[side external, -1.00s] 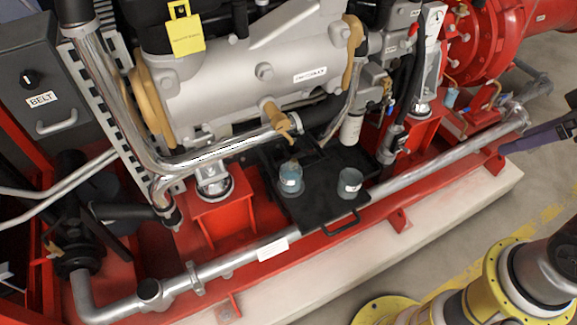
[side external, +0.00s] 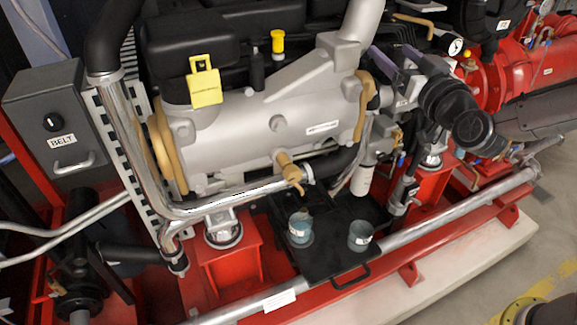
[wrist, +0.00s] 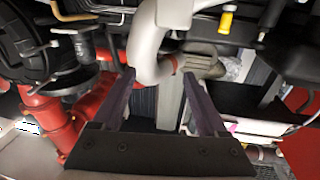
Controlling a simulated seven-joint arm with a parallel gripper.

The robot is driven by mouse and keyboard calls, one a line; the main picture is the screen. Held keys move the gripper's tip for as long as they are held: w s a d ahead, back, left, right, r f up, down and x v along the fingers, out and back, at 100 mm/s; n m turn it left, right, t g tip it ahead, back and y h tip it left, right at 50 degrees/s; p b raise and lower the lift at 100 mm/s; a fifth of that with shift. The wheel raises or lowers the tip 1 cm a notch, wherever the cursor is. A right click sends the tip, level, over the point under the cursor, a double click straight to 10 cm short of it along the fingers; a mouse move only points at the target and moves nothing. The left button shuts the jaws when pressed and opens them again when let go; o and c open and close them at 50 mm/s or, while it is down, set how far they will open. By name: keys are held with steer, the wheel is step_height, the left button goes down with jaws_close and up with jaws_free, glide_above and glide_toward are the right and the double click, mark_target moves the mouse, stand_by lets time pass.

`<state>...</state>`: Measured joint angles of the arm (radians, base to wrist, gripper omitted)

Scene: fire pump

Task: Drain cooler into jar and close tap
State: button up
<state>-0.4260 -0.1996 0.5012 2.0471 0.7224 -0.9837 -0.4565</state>
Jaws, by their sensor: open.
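The cooler (side external: 225,150) is a large silver-grey casting with a small label on its side. A tan tap (side external: 288,168) sticks out of its lower front. A blue-grey jar (side external: 299,232) with a pale label stands upright on the black tray (side external: 325,262), roughly below the tap. A similar second jar (side external: 361,240) stands to its right. My gripper (side external: 390,48) is open and empty, with purple fingers, up at the right end of the cooler, well away from tap and jars. In the wrist view my gripper (wrist: 159,72) has a thick grey pipe between and beyond its fingers.
A silver pipe (side external: 225,203) runs just under the tap's left side. A white filter (side external: 362,180) hangs right of the tap. Red frame rails (side external: 420,262) border the tray. Open space lies in front of the tap.

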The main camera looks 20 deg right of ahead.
steer(key=s+a+f+n+h, duration=0.1)
steer(key=a+f+n, duration=0.1)
steer(key=a+f, duration=1)
steer(key=n+y, duration=0.4)
steer(key=n, duration=0.1)
glide_toward(288, 167)
steer(key=w, duration=0.7)
steer(key=w+f, duration=0.1)
steer(key=w, duration=0.3)
steer(key=shift+w+d+f, duration=0.15)
steer(key=shift+w+d, duration=0.1)
steer(key=shift+d, duration=0.1)
jaws_close()
